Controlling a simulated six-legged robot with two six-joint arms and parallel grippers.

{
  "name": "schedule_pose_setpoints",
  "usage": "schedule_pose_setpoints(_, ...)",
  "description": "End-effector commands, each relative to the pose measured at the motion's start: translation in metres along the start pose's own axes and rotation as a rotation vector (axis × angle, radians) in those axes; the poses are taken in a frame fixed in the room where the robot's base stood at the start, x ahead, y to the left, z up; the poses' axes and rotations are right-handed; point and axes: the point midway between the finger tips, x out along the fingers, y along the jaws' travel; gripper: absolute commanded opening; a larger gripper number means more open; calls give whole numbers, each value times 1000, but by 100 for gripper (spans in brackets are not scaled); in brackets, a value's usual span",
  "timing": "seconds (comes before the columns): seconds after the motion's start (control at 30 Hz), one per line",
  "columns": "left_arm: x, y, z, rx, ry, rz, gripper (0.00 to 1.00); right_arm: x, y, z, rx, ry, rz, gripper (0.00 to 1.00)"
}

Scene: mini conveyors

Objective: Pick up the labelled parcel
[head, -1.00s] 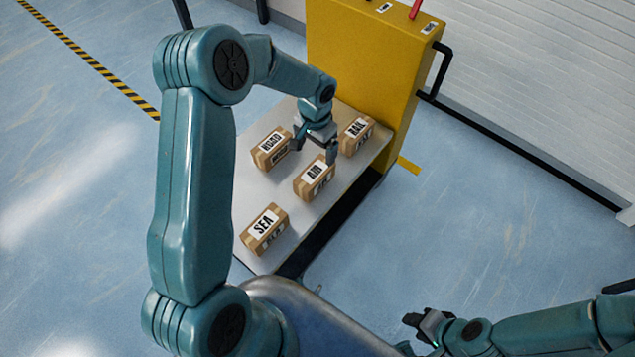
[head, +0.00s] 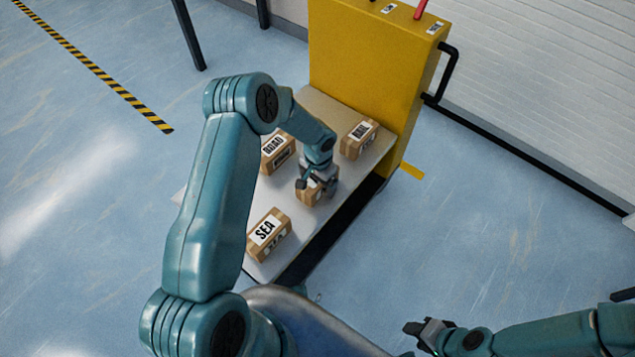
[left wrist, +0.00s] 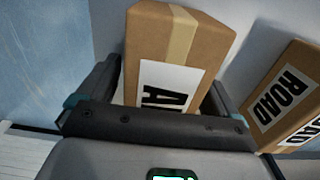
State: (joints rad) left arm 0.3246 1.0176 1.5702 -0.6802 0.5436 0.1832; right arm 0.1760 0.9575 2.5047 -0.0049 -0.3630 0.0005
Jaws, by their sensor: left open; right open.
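Several brown cardboard parcels with white labels lie on a pale flat platform (head: 257,200). The SEA parcel (head: 267,234) is nearest, the ROAD parcel (head: 278,152) is behind on the left, and a parcel that seems to read RAIL (head: 360,139) is at the back right. A middle parcel (head: 309,196), its label partly hidden and seeming to start with AI, is under my left gripper (head: 317,186). In the left wrist view this middle parcel (left wrist: 176,50) stands between the open jaws, with the ROAD parcel (left wrist: 285,100) to the right. My right gripper (head: 425,328) is open, empty, low at the right, away from the parcels.
A yellow cabinet (head: 365,75) with a black handle stands at the platform's back end. A white wall (head: 540,85) runs behind on the right. Blue floor (head: 500,220) is clear on both sides, with a black-and-yellow stripe (head: 95,68) at left.

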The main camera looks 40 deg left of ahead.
Motion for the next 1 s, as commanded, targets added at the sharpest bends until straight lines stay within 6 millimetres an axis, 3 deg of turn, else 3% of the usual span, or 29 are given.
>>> schedule_pose_setpoints(0.23,2,-2,1,-1,2,-1,94,0,0,0,0,0,0,43)
schedule_pose_setpoints(0.27,2,-2,1,0,2,0,87,0,0,0,0,0,0,43)
schedule_pose_setpoints(0.43,2,-1,1,0,1,0,32,0,0,0,0,0,0,43)
schedule_pose_setpoints(0.47,2,-1,1,0,1,0,26,0,0,0,0,0,0,43)
schedule_pose_setpoints(0.77,-1,-1,0,-1,3,-1,26,-1,0,0,0,0,0,43)
schedule_pose_setpoints(1.0,-31,-2,0,-1,5,-2,26,-7,-2,0,0,0,0,43)
